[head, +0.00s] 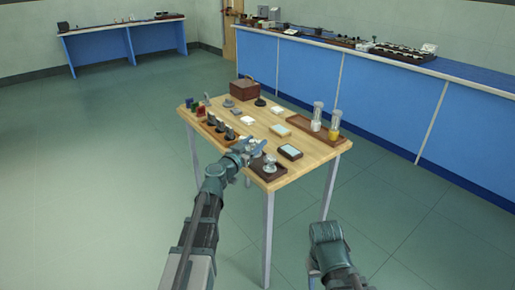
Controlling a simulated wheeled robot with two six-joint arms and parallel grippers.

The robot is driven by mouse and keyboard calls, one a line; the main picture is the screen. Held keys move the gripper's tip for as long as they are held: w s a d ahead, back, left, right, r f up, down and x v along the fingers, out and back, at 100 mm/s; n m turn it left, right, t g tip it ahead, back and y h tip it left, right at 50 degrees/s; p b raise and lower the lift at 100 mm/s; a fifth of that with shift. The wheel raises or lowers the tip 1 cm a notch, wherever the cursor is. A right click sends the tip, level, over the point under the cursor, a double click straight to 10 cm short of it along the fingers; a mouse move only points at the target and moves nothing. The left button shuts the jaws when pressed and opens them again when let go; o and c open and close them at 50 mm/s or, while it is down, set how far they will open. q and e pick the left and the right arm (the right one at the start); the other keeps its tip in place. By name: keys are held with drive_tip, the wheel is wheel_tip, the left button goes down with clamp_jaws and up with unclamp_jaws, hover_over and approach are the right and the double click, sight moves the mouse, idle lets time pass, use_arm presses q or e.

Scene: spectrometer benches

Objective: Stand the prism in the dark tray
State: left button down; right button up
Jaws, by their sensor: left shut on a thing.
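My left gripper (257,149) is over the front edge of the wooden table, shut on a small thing. That thing is too small and too covered by the gripper to make out, so I cannot tell whether it is the prism. A dark brown tray (258,172) lies at the table's front corner, just right of and below the gripper. A grey piece (270,163) stands in or over this tray. I cannot pick out the prism for certain anywhere. My right arm is low at the front right, away from the table; its fingers cannot be made out.
A wooden rack (207,131) with several dark-topped pieces is left of the gripper. A small dark tray (290,152) with a pale pad lies to the right. A brown tray (301,121) holds two clear cylinders. A brown box (244,89) stands at the back. Bare wood (258,130) shows mid-table.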

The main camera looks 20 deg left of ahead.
use_arm(q)
drive_tip(key=shift+w, duration=0.45)
drive_tip(key=shift+w+a+f, duration=0.1)
drive_tip(key=shift+w+f, duration=0.05)
drive_tip(key=shift+w, duration=0.5)
drive_tip(key=f+b, duration=0.2)
drive_tip(key=b, duration=0.1)
drive_tip(key=shift+w+f, duration=0.25)
drive_tip(key=shift+f, duration=0.15)
drive_tip(key=shift+s+f+b, duration=0.1)
drive_tip(key=shift+f+b, duration=0.25)
drive_tip(key=shift+f, duration=0.15)
drive_tip(key=shift+c, duration=2.3)
unclamp_jaws()
